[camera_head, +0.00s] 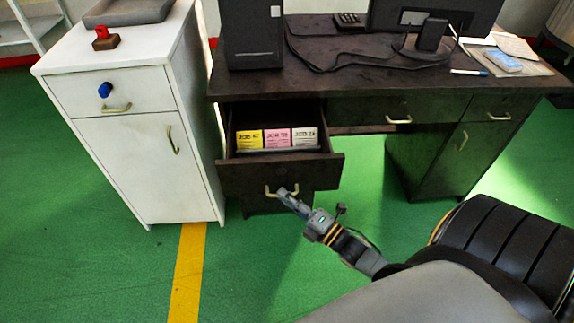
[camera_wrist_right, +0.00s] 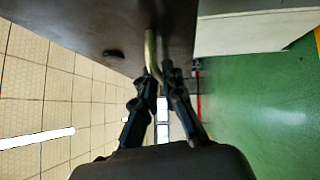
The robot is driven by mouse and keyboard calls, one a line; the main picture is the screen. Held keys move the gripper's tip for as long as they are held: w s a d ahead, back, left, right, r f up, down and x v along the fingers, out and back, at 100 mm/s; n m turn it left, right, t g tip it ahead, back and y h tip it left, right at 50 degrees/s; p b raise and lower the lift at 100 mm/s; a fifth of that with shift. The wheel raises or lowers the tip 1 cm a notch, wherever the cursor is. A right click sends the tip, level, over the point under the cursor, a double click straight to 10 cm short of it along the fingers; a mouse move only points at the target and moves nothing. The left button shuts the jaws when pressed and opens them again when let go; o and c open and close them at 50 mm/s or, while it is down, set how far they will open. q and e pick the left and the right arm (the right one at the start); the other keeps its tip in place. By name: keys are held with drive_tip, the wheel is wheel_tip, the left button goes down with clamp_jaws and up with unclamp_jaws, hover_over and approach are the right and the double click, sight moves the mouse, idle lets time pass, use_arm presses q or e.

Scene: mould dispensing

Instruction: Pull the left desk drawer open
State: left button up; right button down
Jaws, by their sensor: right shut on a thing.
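The left desk drawer (camera_head: 240,176) stands pulled out from the dark desk (camera_head: 300,87). Inside it are a yellow, a pink and a white labelled block (camera_head: 306,137) in a row. Its brass handle (camera_head: 269,190) is on the drawer front. My right gripper (camera_head: 287,193) is at this handle and shut on it. In the right wrist view the handle (camera_wrist_right: 152,52) runs between the fingertips (camera_wrist_right: 165,75), close to the dark drawer front (camera_wrist_right: 110,30). My left gripper is not in view.
A white cabinet (camera_head: 135,140) with a blue knob stands left of the desk. A computer tower (camera_head: 250,35), a monitor, cables and papers are on the desktop. A black chair (camera_head: 500,245) is at the lower right. Green floor (camera_head: 230,285) is free before the drawer.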

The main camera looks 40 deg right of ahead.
drive_tip(key=c, duration=1.4)
unclamp_jaws()
drive_tip(key=shift+c, duration=0.2)
drive_tip(key=shift+s, duration=0.1)
drive_tip(key=v, duration=1.2)
drive_tip(key=shift+f, duration=0.1)
